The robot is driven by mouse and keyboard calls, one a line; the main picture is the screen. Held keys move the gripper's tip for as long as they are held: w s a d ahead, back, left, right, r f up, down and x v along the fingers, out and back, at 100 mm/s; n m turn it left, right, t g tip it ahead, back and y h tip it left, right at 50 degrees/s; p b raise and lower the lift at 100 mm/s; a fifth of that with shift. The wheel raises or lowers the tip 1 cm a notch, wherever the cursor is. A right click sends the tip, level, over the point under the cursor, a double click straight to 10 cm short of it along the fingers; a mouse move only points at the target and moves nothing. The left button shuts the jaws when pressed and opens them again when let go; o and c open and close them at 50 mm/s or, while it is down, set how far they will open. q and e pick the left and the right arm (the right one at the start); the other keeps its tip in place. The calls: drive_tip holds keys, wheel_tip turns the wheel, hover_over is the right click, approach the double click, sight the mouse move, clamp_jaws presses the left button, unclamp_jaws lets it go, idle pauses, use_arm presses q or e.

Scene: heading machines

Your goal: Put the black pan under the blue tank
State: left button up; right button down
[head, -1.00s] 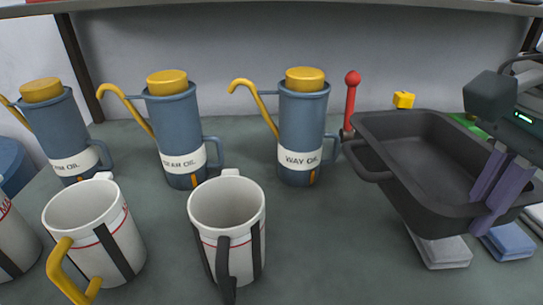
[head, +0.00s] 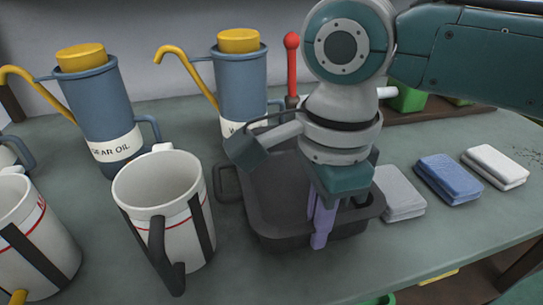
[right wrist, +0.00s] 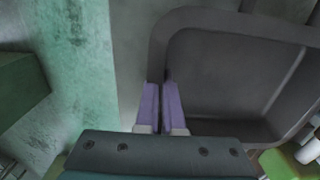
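The black pan (head: 276,232) is a deep rectangular tray with a loop handle on its left side, in the middle of the head view. My right gripper (head: 319,225) has its purple fingers close together on the pan's front right rim. The right wrist view shows the fingers (right wrist: 163,100) at a corner of the pan (right wrist: 225,75). My right forearm hides the pan's back right part. Whether the pan touches the table is unclear. No blue tank shows in the frames from now. My left gripper is out of view.
On the table (head: 130,270), white mugs (head: 190,215) stand close left of the pan, with blue oil cans (head: 100,110) behind. Folded cloths in grey (head: 398,194), blue (head: 448,178) and white (head: 495,166) lie right. The table's front edge is near the pan.

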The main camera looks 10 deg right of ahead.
drive_tip(key=shift+a+f, duration=0.55)
drive_tip(key=shift+f, duration=0.05)
drive_tip(key=c, duration=1.5)
unclamp_jaws()
drive_tip(key=shift+f, duration=0.15)
drive_tip(key=o, duration=0.5)
drive_tip(key=shift+c, duration=0.2)
